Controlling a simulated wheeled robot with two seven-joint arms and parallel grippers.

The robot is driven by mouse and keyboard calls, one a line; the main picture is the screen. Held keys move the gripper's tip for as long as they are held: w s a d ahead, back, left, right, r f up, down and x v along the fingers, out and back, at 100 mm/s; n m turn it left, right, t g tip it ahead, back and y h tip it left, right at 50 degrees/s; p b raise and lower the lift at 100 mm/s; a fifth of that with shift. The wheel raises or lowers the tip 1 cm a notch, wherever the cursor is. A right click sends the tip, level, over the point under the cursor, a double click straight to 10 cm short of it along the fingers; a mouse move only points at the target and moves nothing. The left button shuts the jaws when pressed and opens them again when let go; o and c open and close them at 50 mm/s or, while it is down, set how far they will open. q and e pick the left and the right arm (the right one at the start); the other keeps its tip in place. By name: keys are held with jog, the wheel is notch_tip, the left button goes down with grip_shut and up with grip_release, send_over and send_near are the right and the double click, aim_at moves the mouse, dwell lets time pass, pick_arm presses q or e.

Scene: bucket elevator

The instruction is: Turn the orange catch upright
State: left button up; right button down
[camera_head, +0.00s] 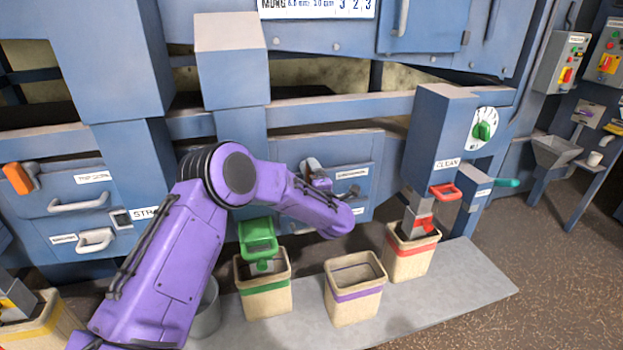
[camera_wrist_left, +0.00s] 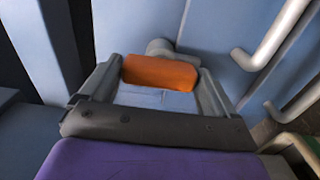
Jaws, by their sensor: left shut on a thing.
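The orange catch (camera_wrist_left: 160,72) shows in the left wrist view as a short orange block on a grey round pivot, against a blue panel. My left gripper (camera_wrist_left: 158,80) has its two grey fingers on either side of the catch and is shut on it. In the head view my left gripper (camera_head: 318,180) is at the front of the middle drawer (camera_head: 355,190), mostly behind my purple arm. The catch's orange is hidden there, so I cannot tell how far it is tilted. My right gripper is not in view.
Another orange catch (camera_head: 18,178) leans on the left drawer, beside white handles (camera_head: 78,202). A green-handled chute (camera_head: 258,238) is above a green-banded bucket (camera_head: 265,285). A purple-banded bucket (camera_head: 354,295) and a red-banded bucket (camera_head: 408,258) stand on the grey slab (camera_head: 455,290).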

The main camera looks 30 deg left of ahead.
pick_arm(q)
jog(key=o, duration=0.8)
jog(key=shift+w, duration=0.1)
jog(key=shift+d, duration=0.1)
jog(key=b+v, duration=0.2)
jog(key=v, duration=0.8)
jog(key=shift+d, duration=0.1)
